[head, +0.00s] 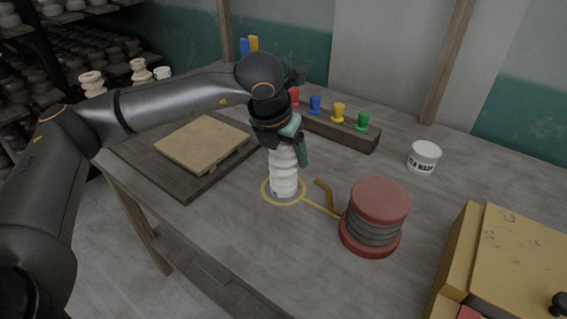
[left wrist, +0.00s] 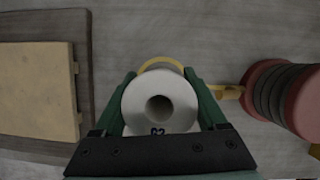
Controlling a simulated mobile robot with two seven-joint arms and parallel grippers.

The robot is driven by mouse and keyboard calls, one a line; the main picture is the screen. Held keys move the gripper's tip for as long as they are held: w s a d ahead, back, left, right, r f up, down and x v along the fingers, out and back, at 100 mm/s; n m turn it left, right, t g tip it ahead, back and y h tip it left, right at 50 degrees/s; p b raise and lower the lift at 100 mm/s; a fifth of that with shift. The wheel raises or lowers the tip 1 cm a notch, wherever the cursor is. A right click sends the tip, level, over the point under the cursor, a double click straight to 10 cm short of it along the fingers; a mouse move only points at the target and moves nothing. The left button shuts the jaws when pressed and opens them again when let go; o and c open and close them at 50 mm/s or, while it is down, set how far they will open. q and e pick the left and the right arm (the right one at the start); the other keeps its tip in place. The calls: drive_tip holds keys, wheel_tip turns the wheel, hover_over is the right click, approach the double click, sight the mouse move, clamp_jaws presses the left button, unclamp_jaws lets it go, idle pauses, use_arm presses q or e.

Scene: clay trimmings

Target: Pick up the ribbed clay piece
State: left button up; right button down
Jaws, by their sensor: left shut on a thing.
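The ribbed clay piece (head: 284,176) is a white, upright, ridged cylinder on the table, inside a yellow ring marking (head: 268,197). In the left wrist view the clay piece (left wrist: 147,103) shows from above, with a round hole in its top and dark blue marks near its lower edge. My left gripper (head: 290,148) comes down over its upper part. Its green fingers (left wrist: 164,100) lie on both sides of the piece and are shut on it. The base of the piece appears to be at the table, though a small gap cannot be ruled out. My right gripper is not in view.
A red and grey ribbed drum (head: 375,215) with a crank stands close right of the clay piece. A wooden board (head: 204,143) lies left on a dark mat. Behind are a rack of coloured pegs (head: 337,129) and a white tub (head: 424,157). A yellow box (head: 520,250) stands front right.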

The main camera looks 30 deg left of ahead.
use_arm(q)
clamp_jaws()
drive_tip(key=shift+r, duration=0.2)
